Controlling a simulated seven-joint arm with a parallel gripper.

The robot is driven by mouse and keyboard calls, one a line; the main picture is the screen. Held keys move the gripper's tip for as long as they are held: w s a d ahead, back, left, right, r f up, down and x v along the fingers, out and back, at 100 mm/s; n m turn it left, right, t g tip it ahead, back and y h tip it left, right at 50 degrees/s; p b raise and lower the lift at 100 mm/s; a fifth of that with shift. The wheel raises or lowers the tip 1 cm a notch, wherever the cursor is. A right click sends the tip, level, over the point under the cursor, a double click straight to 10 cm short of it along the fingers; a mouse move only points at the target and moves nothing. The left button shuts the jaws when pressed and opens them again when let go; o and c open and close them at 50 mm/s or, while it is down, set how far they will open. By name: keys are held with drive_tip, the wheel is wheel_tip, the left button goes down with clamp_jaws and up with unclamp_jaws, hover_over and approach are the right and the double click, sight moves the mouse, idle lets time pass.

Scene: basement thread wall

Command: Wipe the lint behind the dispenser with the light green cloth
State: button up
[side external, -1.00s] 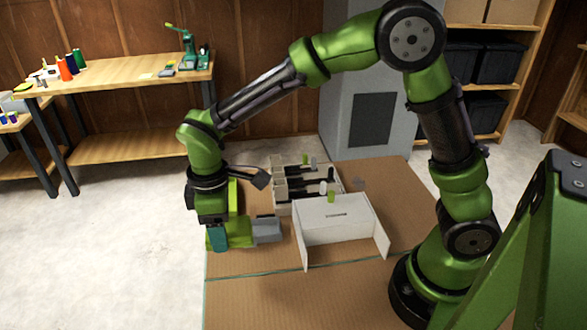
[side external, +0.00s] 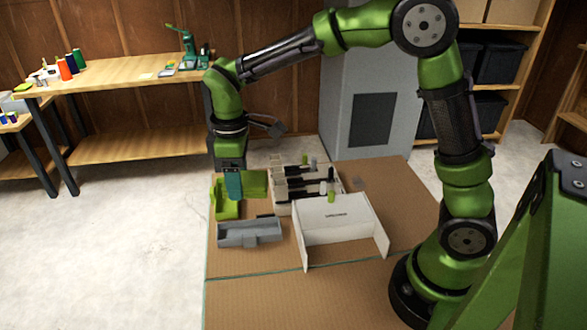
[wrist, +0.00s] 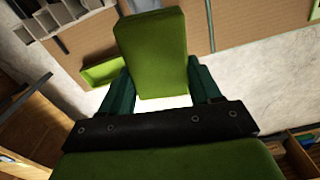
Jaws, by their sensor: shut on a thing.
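My gripper (side external: 235,186) is shut on a light green, block-like piece that looks like the cloth (side external: 255,184), held above the mat's back left. In the wrist view the cloth (wrist: 152,50) sits between the two dark teal fingers of my gripper (wrist: 163,92). A white rack with several black-barred slots (side external: 281,207), perhaps the dispenser, stands to the right of the cloth. A white folded panel (side external: 335,225) stands in front of it. A small grey patch (side external: 358,183), possibly the lint, lies behind the panel and right of the rack.
A green tray (side external: 226,210) lies below my gripper; it also shows in the wrist view (wrist: 100,73). A grey open tray (side external: 250,234) lies nearer the front. A grey cabinet (side external: 370,110) stands behind the brown mat (side external: 270,290), whose front is clear.

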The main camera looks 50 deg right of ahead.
drive_tip(key=d+m, duration=0.2)
drive_tip(key=d, duration=1.1)
drive_tip(key=m, duration=0.5)
hover_over(350, 176)
wheel_tip(350, 176, down, 6)
drive_tip(key=shift+f, duration=3.25)
drive_tip(key=shift+s+a+f, duration=0.2)
drive_tip(key=shift+a+f, duration=0.05)
drive_tip(key=shift+f, duration=0.35)
drive_tip(key=shift+s+a+f, duration=0.15)
drive_tip(key=shift+a+f, duration=0.05)
drive_tip(key=shift+f, duration=0.4)
drive_tip(key=shift+s+a, duration=2.1)
drive_tip(key=shift+s, duration=0.05)
drive_tip(key=shift+w+d, duration=2.5)
drive_tip(key=shift+d, duration=0.05)
wheel_tip(350, 176, up, 8)
